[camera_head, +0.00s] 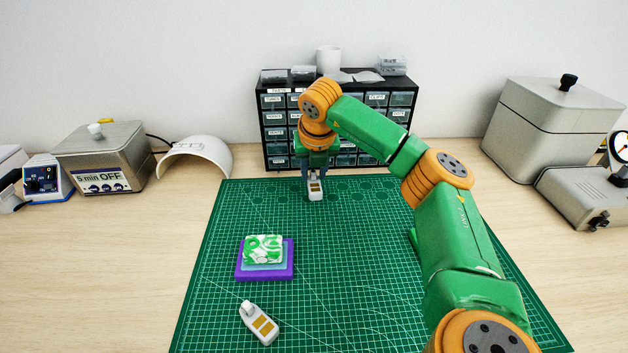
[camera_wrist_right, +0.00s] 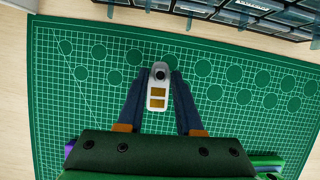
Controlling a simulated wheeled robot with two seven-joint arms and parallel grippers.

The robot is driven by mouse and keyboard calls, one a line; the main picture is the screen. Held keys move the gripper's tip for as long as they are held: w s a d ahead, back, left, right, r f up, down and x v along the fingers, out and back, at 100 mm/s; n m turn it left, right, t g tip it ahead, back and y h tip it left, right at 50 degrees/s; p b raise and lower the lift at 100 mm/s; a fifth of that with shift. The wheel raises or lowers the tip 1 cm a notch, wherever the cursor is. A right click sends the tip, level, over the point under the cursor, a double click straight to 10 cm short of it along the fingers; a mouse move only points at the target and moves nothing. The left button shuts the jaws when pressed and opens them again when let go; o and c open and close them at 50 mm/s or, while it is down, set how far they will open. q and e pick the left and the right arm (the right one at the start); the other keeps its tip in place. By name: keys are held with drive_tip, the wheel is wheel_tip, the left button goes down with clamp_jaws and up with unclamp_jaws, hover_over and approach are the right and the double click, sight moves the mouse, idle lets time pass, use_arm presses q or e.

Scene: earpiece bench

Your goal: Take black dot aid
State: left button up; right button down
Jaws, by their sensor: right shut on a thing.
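My right gripper (camera_head: 314,178) is at the far edge of the mat, pointing down. It is shut on a small white and grey aid with gold pads (camera_head: 316,192). In the right wrist view, the black dot aid (camera_wrist_right: 158,95) shows a dark round spot at its top end, between the tips of my right gripper (camera_wrist_right: 162,78). A second white aid with gold pads (camera_head: 258,325) lies on the near left of the mat. No black dot can be made out on it. My left gripper is not in view.
The green cutting mat (camera_head: 350,260) has a row of dark green circles along its far edge. A green-white block (camera_head: 263,249) sits on a purple pad (camera_head: 240,275). A drawer cabinet (camera_head: 385,115) stands behind; metal boxes stand left and right. The mat's middle is clear.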

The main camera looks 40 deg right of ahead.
drive_tip(key=s+a+r+p, duration=0.3)
drive_tip(key=s+r, duration=0.3)
drive_tip(key=r, duration=0.1)
drive_tip(key=s+a+r+p, duration=0.4)
drive_tip(key=s+r, duration=0.2)
drive_tip(key=shift+s+r, duration=0.15)
drive_tip(key=shift+r, duration=0.25)
